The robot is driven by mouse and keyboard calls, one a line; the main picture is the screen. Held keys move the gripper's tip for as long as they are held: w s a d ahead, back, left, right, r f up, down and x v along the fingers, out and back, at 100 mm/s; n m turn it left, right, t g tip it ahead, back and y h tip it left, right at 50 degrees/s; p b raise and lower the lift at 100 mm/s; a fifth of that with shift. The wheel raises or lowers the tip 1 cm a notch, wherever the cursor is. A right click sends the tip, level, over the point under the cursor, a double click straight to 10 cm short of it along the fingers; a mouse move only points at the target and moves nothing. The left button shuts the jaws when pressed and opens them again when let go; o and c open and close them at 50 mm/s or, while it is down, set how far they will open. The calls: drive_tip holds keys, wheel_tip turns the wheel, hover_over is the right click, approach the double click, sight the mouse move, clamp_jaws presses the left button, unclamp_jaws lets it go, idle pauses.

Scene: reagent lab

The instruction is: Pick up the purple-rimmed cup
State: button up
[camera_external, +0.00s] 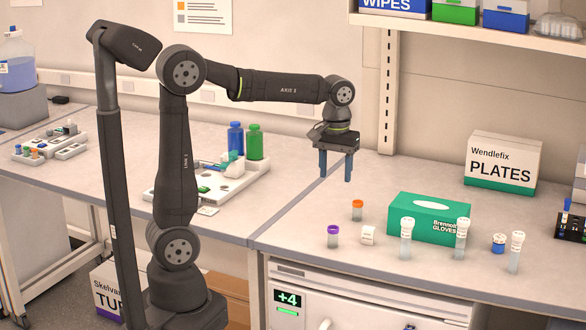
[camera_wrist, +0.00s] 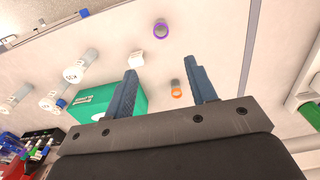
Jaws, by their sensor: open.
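In the wrist view the purple-rimmed cup (camera_wrist: 161,30) is at the top centre, beyond the fingertips. My gripper (camera_external: 335,166) is open and empty, with its fingers pointing down, well above the bench and behind the cup. In the wrist view my gripper (camera_wrist: 163,72) shows two blue fingers apart, with nothing held between them.
An orange-rimmed cup (camera_external: 357,211) stands behind the purple one. A green glove box (camera_external: 432,218), several white-capped tubes (camera_external: 406,237) and a blue item (camera_external: 498,243) stand farther right. Bench left of the cup is clear.

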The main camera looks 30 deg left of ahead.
drive_tip(key=m+h, duration=0.4)
drive_tip(key=m, duration=1.6)
hover_over(334, 243)
drive_tip(key=a, duration=0.3)
drive_tip(key=shift+g, duration=0.3)
drive_tip(key=f, duration=1.4)
drive_tip(key=shift+w+d+f, duration=0.1)
drive_tip(key=shift+w+d, duration=0.05)
drive_tip(key=shift+d, duration=0.1)
drive_tip(key=shift+x, duration=2.7)
drive_tip(key=shift+w, duration=0.15)
drive_tip(key=shift+h, duration=0.3)
drive_tip(key=c, duration=1)
drive_tip(key=shift+c, duration=0.2)
